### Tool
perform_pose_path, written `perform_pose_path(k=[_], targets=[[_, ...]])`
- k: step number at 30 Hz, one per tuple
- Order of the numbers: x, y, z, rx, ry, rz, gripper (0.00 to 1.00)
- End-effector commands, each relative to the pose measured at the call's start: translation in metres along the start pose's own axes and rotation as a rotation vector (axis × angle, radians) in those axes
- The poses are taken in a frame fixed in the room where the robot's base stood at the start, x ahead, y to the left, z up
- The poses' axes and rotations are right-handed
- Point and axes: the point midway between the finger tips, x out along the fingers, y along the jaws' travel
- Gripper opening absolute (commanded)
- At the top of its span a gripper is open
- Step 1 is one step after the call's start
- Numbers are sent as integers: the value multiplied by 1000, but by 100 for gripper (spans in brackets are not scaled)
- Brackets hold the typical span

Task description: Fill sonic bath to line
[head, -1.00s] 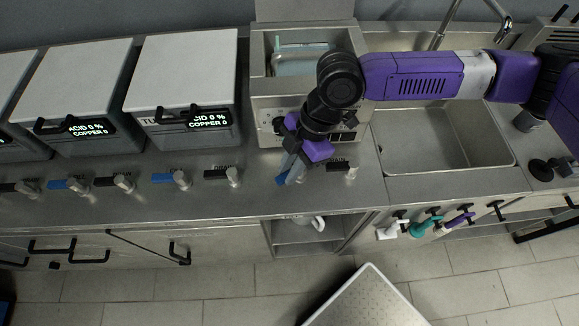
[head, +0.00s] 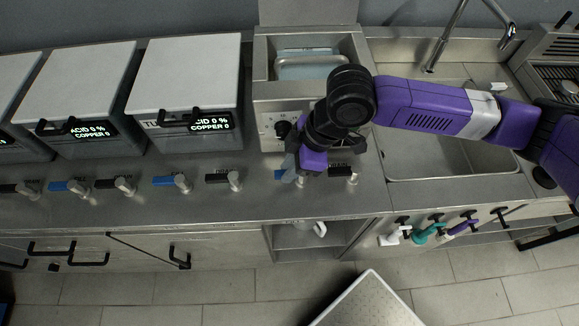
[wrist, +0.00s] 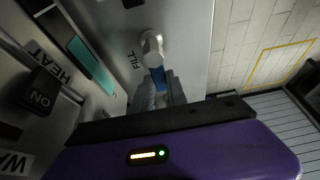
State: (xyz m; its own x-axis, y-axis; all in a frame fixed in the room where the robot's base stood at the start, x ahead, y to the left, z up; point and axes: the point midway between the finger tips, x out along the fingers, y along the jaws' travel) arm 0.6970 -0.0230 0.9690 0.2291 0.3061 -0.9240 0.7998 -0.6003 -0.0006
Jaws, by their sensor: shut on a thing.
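The sonic bath (head: 262,85) stands open behind the counter edge, its lid raised. A metal basket (head: 318,68) and a pale blue interior show inside; I cannot make out a fill line or the liquid level. My gripper (head: 289,174) is low in front of the bath's panel, shut on the blue handle of the fill valve (head: 299,182). In the wrist view the fingers (wrist: 160,95) close around the blue handle (wrist: 158,77), beside the FILL label. The fingers hide part of the handle.
A black drain handle (head: 340,170) sits just right of my gripper. Lidded tanks (head: 185,75) with blue and black valve handles stand to the left. A sink (head: 440,150) lies to the right under my arm. A HEAT knob (wrist: 40,88) is near the wrist.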

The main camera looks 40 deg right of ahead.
Motion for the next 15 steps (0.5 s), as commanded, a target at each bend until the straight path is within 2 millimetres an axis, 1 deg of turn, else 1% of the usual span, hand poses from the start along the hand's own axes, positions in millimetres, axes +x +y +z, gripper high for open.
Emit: perform_pose_path(k=[1,2,3,5,15], targets=[[0,1,0,2,0,1,0],[0,1,0,2,0,1,22],[0,1,0,2,0,1,30],[0,1,0,2,0,1,40],[-2,1,0,0,0,1,40]])
